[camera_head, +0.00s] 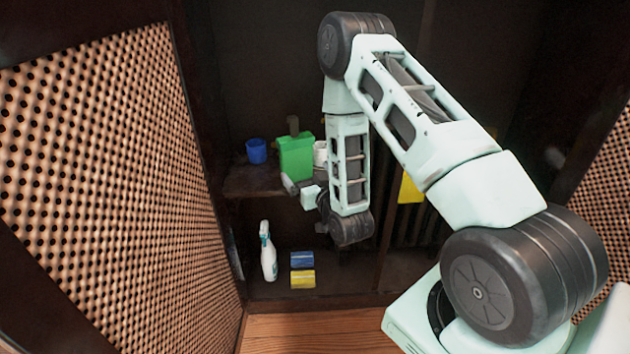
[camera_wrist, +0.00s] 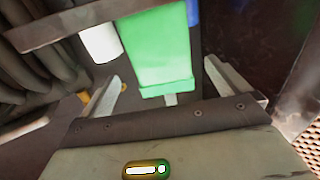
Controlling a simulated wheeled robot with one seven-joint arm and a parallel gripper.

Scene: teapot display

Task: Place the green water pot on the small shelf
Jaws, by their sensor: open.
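The green water pot (camera_head: 296,158) is a boxy green container with a darker piece rising above it. In the head view it appears upright on the small shelf (camera_head: 250,184), between a blue cup and a white cup. My gripper (camera_head: 291,185) is low in front of it, partly hidden behind my own arm. In the wrist view the green pot (camera_wrist: 155,50) fills the upper middle. The open fingers of my gripper (camera_wrist: 162,75) lie to either side of its near end, with gaps visible. I cannot tell whether anything touches.
The blue cup (camera_head: 256,151) is left of the pot and the white cup (camera_head: 320,154) right. Below are a spray bottle (camera_head: 268,252), a blue sponge (camera_head: 302,259) and a yellow sponge (camera_head: 302,279). A perforated panel (camera_head: 100,170) bounds the left side.

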